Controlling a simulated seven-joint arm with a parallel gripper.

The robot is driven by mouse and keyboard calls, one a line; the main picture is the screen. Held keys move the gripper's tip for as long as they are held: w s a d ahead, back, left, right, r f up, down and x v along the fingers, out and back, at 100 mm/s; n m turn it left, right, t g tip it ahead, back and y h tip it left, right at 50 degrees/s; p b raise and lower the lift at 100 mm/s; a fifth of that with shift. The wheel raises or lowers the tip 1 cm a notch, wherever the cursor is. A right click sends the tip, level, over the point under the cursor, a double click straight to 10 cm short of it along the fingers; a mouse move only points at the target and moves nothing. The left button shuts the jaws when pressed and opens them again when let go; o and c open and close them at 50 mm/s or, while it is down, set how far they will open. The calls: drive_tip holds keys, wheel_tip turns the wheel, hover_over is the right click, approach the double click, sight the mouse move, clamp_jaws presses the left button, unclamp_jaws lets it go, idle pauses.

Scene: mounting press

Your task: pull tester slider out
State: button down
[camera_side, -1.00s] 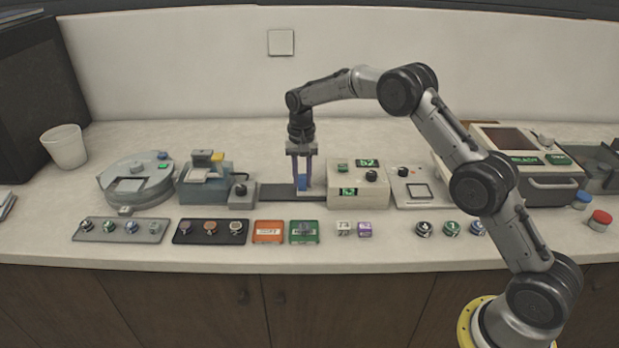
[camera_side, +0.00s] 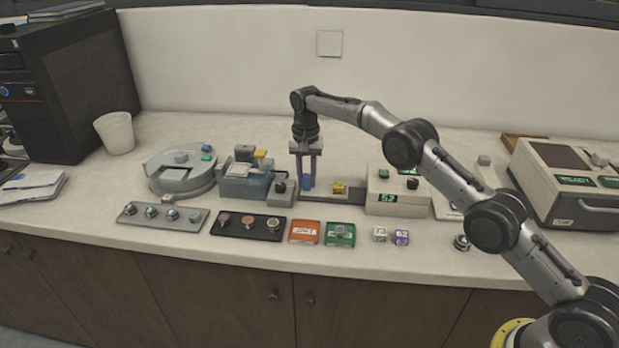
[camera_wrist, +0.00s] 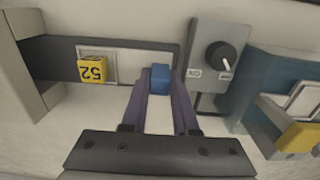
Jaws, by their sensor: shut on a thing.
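The tester (camera_side: 396,190) is a beige box with green displays, partly behind my arm in the side view. Its slider (camera_side: 318,195) is a plate on a dark track to the left of the box. A yellow cube (camera_side: 338,187) marked 52 sits on the slider, outside the box; it also shows in the wrist view (camera_wrist: 92,69). My gripper (camera_side: 307,182) is shut on the slider's blue handle (camera_wrist: 160,78), left of the cube. The handle shows between the two purple fingers in the wrist view.
A small grey knob box (camera_wrist: 215,60) stands close beside the handle, with a blue-grey machine (camera_side: 246,183) beyond it. Orange (camera_side: 304,231) and green (camera_side: 340,234) trays and a dark rack (camera_side: 248,225) lie in front. A white-and-purple cube pair (camera_side: 391,236) sits front right.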

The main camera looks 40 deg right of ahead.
drive_tip(key=shift+w+a+r, duration=0.15)
drive_tip(key=shift+w+r, duration=0.05)
drive_tip(key=shift+w, duration=0.05)
drive_tip(key=c, duration=0.7)
unclamp_jaws()
